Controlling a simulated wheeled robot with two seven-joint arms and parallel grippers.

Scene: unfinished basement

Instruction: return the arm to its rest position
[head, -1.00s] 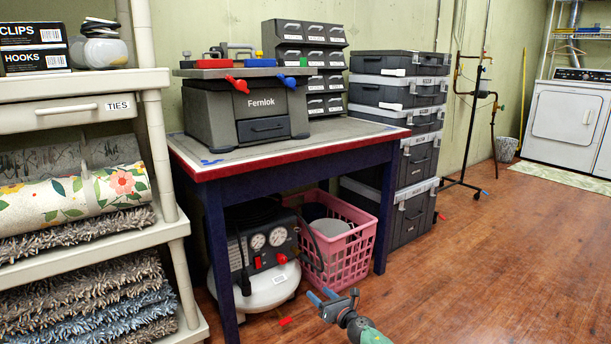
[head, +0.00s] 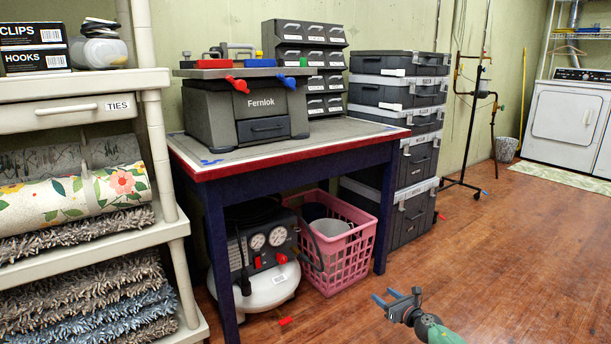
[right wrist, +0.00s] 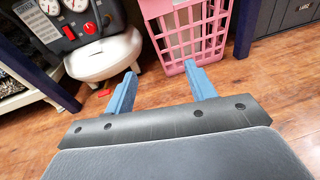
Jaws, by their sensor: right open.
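My right gripper (head: 382,297) is at the bottom of the head view, in front of the table and to the right of the pink basket. Its two blue fingers are apart with nothing between them. In the right wrist view the open fingers (right wrist: 161,88) point toward the pink basket (right wrist: 188,36) and the wooden floor. They look apart from the basket. My left gripper does not show.
A workbench (head: 290,168) holds a grey Fernlok box (head: 245,108). Beneath it are a compressor (head: 268,285) and the pink basket (head: 350,262). Shelves (head: 165,237) stand at left and stacked cases (head: 412,170) behind. The floor (head: 520,265) at right is clear.

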